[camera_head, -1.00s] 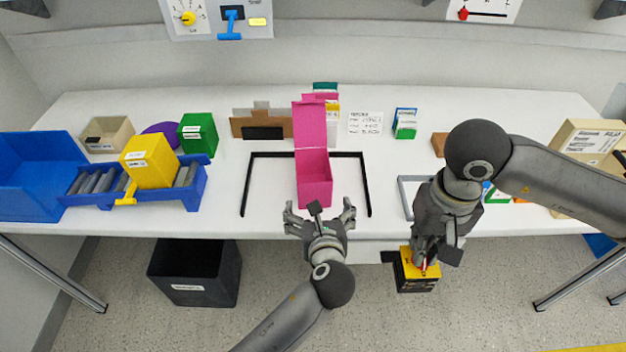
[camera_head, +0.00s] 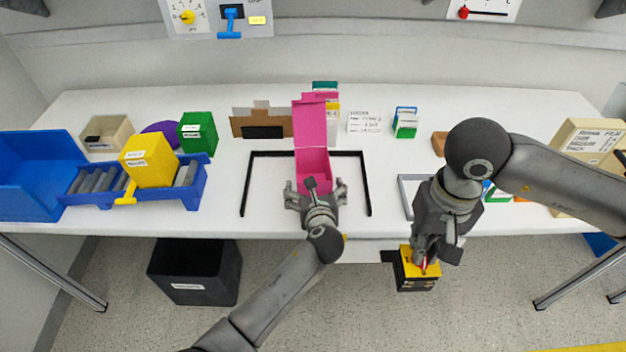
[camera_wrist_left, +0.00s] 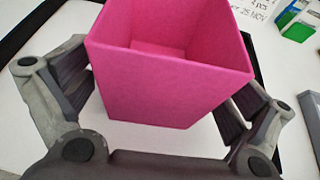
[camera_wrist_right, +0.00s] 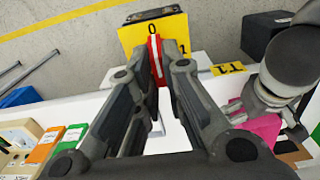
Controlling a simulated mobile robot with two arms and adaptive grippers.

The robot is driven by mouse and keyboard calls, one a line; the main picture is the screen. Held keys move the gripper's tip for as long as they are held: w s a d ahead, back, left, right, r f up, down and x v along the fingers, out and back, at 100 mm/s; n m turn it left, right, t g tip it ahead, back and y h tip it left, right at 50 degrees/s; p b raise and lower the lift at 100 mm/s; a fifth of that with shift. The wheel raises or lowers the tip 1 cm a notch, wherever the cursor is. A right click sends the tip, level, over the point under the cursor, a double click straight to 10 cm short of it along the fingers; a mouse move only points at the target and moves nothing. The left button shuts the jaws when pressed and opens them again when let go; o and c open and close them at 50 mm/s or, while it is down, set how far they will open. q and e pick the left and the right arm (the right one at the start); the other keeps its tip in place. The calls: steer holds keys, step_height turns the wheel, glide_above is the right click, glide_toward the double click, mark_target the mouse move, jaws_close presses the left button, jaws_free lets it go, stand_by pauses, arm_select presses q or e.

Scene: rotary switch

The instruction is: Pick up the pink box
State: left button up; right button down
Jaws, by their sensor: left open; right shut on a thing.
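The pink box (camera_head: 312,160) stands upright inside the black frame on the table, its lid raised at the back and its inside empty as far as I see. My left gripper (camera_head: 316,192) is at the box's near side, open. In the left wrist view its fingers (camera_wrist_left: 165,100) lie on either side of the pink box (camera_wrist_left: 170,75), with a small gap visible at the right finger. My right gripper (camera_head: 424,262) is shut on the red handle (camera_wrist_right: 155,60) of the rotary switch, a yellow-topped block (camera_head: 418,268) below the table's front edge.
A black frame (camera_head: 246,185) surrounds the box. To the left are a blue tray (camera_head: 95,197) with a yellow box (camera_head: 150,160), a green box (camera_head: 197,132) and a blue bin (camera_head: 35,180). Brown cardboard (camera_head: 245,125) stands behind. A dark bin (camera_head: 195,275) is on the floor.

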arm_select(q)
steer(key=shift+r, duration=0.1)
steer(key=shift+c, duration=0.4)
steer(key=c, duration=1.1)
steer(key=shift+o, duration=0.2)
steer(key=shift+r, duration=0.45)
arm_select(e)
steer(key=shift+r, duration=0.1)
arm_select(q)
step_height(320, 180, up, 2)
steer(key=shift+r+p, duration=0.25)
steer(key=shift+p, duration=0.1)
arm_select(e)
steer(key=shift+r, duration=0.25)
steer(key=shift+r+p, duration=0.3)
steer(key=shift+f, duration=0.2)
arm_select(q)
steer(key=w+a+r+v, duration=0.1)
steer(key=r+v, duration=0.2)
steer(key=v, duration=1.3)
steer(key=shift+s+a+r, duration=0.2)
steer(key=shift+s, duration=0.05)
